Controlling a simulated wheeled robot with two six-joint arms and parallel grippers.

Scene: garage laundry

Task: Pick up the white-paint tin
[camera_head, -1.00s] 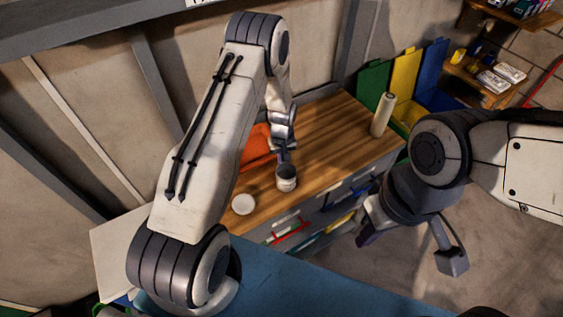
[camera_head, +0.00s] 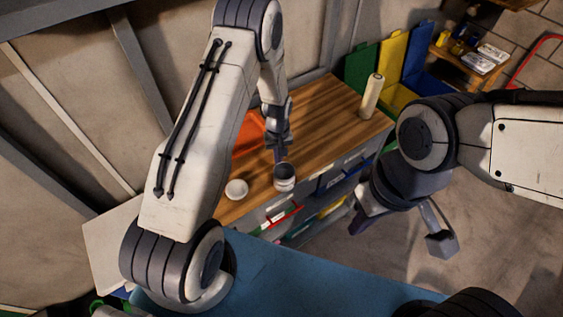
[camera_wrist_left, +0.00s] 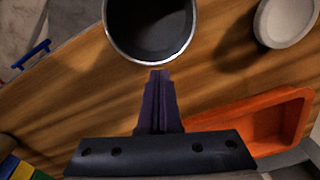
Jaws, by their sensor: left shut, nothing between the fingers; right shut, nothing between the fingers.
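A whitish open tin with a dark inside (camera_head: 285,181) is at the front edge of the wooden worktop. In the left wrist view the tin (camera_wrist_left: 106,40) shows its round rim at the top. My left gripper (camera_head: 278,157) is beside the tin on its far side, shut and empty. In the left wrist view its shut purple fingertips (camera_wrist_left: 159,73) point at the tin's rim, touching it or nearly so. The tin is not between the fingers. My right gripper (camera_head: 358,222) hangs over the floor at the right, shut and empty.
A white round disc (camera_head: 237,189) lies on the worktop (camera_head: 325,112) left of the tin. An orange tray (camera_head: 247,135) is behind my left gripper. A pale cylinder (camera_head: 371,96) stands at the back right. Coloured bins (camera_head: 393,60) are beyond the worktop.

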